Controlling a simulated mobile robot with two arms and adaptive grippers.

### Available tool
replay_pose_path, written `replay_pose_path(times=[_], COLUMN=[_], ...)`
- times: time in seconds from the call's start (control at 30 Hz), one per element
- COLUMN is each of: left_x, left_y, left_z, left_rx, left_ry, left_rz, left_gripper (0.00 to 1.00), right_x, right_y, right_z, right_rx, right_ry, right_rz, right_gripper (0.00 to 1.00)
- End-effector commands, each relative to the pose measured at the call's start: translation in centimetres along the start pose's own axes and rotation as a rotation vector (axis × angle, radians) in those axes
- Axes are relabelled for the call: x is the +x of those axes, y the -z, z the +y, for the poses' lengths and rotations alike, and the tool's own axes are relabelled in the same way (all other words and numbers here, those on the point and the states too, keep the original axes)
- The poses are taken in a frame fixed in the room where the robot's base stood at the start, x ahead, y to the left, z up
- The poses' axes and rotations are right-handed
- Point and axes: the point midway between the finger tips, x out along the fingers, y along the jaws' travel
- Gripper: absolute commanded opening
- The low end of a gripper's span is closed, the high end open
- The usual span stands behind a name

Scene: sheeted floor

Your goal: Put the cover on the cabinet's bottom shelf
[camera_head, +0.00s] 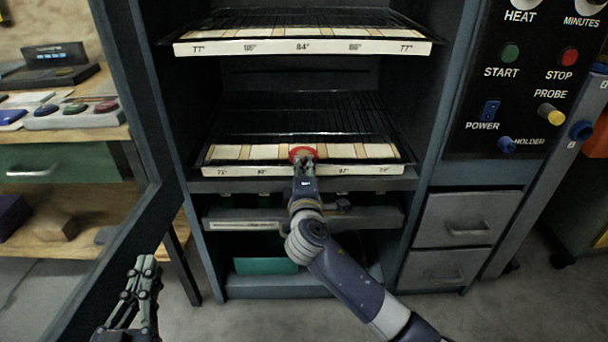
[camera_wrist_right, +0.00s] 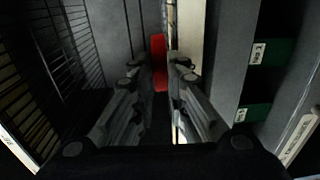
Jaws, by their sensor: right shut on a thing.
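The cover, a round red piece (camera_head: 302,150), is at the front edge of the cabinet's lower wire shelf (camera_head: 290,120). My right gripper (camera_head: 303,167) is shut on it. The right wrist view shows the red cover edge-on (camera_wrist_right: 159,60) between the fingertips (camera_wrist_right: 158,82). I cannot tell whether the cover touches the shelf. The cabinet (camera_head: 425,110) is open at the front, with an upper wire shelf (camera_head: 300,20) above. My left gripper (camera_head: 143,270) is at the lower left, away from the cabinet's shelves; its finger gap is unclear.
Pale labelled strips (camera_head: 235,171) line the lower shelf's front. Below are a grey ledge (camera_head: 250,217) and a teal piece (camera_head: 265,265). The open door (camera_head: 130,100) stands left; a control panel (camera_head: 530,90) and drawers (camera_head: 450,220) are right. The lower shelf's back looks bare.

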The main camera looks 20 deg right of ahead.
Motion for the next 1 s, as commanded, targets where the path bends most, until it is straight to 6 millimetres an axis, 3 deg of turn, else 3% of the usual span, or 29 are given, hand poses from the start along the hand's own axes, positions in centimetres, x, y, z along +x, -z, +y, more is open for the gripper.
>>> replay_pose_path(times=[0.2, 0.57, 0.6, 0.7, 1.0], left_x=[0.0, 0.0, 0.0, 0.0, 0.0], left_y=[2.3, 2.6, 2.8, 2.7, 2.7], left_z=[0.3, 0.3, 0.3, 0.3, 0.3], left_rx=[-0.004, -0.004, -0.004, -0.004, -0.004], left_ry=[-0.006, -0.007, -0.007, -0.007, -0.007], left_rz=[0.122, 0.138, 0.144, 0.142, 0.141], left_gripper=[0.0, 0.0, 0.0, 0.0, 0.0], right_x=[0.0, 0.0, 0.0, 0.0, 0.0], right_y=[0.0, 0.0, 0.0, 0.0, 0.0], right_z=[-0.9, -1.1, -1.2, -1.2, -1.1], right_rx=[-0.001, -0.001, -0.001, -0.001, -0.001], right_ry=[-0.003, -0.003, 0.0, 0.0, -0.001], right_rz=[0.0, 0.0, 0.0, 0.0, 0.0], right_gripper=[0.0, 0.0, 0.16, 0.34, 0.34])
